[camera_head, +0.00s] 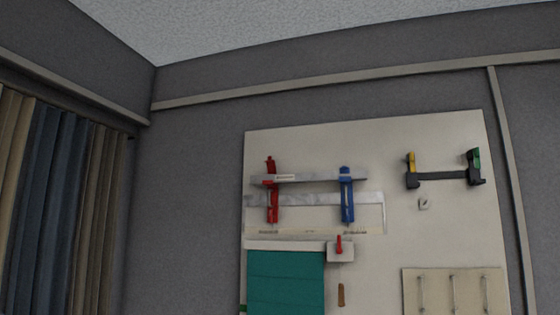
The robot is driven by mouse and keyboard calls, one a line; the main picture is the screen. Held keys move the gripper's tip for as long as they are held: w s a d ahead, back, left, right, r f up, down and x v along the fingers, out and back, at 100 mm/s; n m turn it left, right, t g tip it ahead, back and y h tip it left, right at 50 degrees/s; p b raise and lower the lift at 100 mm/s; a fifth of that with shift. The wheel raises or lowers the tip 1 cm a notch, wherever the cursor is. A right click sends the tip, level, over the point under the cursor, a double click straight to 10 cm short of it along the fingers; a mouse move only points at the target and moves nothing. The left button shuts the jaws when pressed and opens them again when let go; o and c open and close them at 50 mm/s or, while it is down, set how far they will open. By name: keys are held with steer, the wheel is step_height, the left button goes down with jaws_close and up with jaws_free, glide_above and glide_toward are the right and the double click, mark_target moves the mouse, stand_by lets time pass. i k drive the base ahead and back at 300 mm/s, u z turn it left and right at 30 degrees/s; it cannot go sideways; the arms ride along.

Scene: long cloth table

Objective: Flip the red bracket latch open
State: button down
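A red bracket (272,205) is mounted upright on the left part of a pale wall board (420,235). Its upper end (270,165) rises above a grey bar (310,179) that runs across it. A similar blue bracket (346,200) stands to its right on the same bar. The picture is too small to tell how the red bracket's latch is set. My gripper is not in view.
A small red lever (339,244) sits on a white box below the brackets. A teal cloth (285,282) hangs at lower left. A dark rack (443,176) with yellow and green parts is at upper right. Curtains (60,200) hang at far left.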

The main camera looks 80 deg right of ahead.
mark_target(271, 163)
steer(key=u, duration=0.05)
steer(key=k, duration=1.1)
steer(key=z, duration=1.55)
